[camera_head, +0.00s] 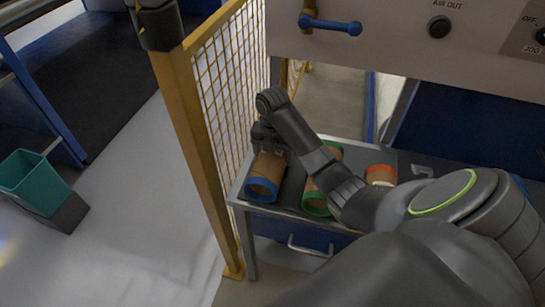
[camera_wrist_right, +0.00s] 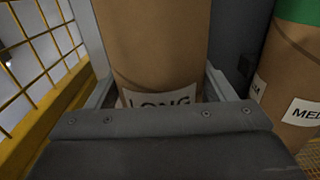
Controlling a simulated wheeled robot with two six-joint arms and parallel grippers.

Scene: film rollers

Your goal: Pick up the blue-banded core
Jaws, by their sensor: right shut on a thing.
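The blue-banded core (camera_head: 265,175) is a brown cardboard tube with a blue ring at its near end, at the left end of the grey bench top in the head view. My right gripper (camera_head: 269,148) is at its far part. In the right wrist view the brown tube (camera_wrist_right: 155,45) with a "LONG" label stands between the fingers of my right gripper (camera_wrist_right: 158,82), which is shut on it. The blue band is out of sight there. I cannot tell whether the tube touches the bench. My left gripper is not in view.
A green-banded core (camera_head: 316,203) lies just right, partly behind my right arm; an orange-banded core (camera_head: 380,175) is further right. A yellow mesh fence (camera_head: 228,85) stands close on the left. A machine panel (camera_head: 400,40) overhangs the back. A teal bin (camera_head: 35,180) is at far left.

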